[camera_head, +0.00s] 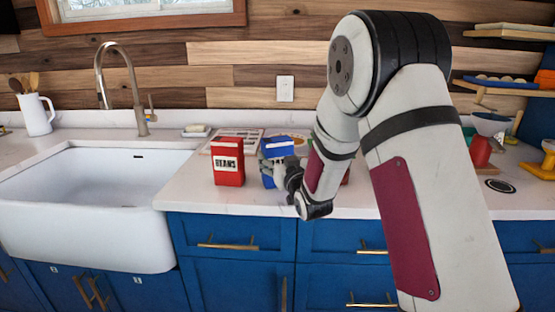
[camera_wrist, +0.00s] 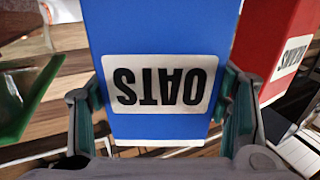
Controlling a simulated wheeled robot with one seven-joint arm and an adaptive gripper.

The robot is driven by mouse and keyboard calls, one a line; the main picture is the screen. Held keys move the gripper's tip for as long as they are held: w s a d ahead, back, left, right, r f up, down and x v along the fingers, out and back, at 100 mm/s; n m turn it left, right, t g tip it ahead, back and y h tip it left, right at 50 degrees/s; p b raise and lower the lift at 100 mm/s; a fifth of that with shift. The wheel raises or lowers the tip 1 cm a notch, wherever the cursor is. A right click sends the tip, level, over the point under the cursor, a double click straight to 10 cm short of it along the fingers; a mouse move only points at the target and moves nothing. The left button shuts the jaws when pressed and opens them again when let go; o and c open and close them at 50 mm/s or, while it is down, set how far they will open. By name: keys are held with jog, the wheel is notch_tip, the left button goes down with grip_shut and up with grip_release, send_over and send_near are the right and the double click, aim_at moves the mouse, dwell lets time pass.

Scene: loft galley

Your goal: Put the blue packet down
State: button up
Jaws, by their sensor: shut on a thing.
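The blue packet (camera_head: 277,147) is at the counter, just right of the red BEANS packet. In the wrist view the blue packet (camera_wrist: 165,40) fills the middle, its white OATS label upside down. My gripper (camera_head: 281,172) is shut on it, with a finger on each side in the wrist view (camera_wrist: 163,100). The packet looks upright, with its base low at the worktop. My gripper partly covers its lower part, so I cannot tell if the base touches the counter (camera_head: 200,197).
The red BEANS packet (camera_head: 228,162) stands close to the left. A flat patterned board (camera_head: 238,138) lies behind. The white sink (camera_head: 100,200) is farther left. A red container (camera_head: 481,151) and a bowl (camera_head: 490,124) stand to the right, beyond my arm.

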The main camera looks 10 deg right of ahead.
jog(key=shift+f, duration=0.15)
jog(key=o, duration=1.2)
jog(key=shift+r, duration=0.2)
jog(key=s, duration=0.8)
jog(key=s+d, duration=0.1)
jog(key=s, duration=0.3)
jog(key=s+r+g, duration=0.1)
jog(key=s+g, duration=0.4)
jog(key=s, duration=0.8)
jog(key=s+g+h, duration=0.1)
jog(key=s+g, duration=0.4)
jog(key=s, duration=0.9)
jog(key=s+a+r+m+g, duration=0.1)
jog(key=s+g, duration=0.5)
jog(key=s, duration=0.8)
jog(key=shift+a+r, duration=0.1)
jog(key=shift+r, duration=0.2)
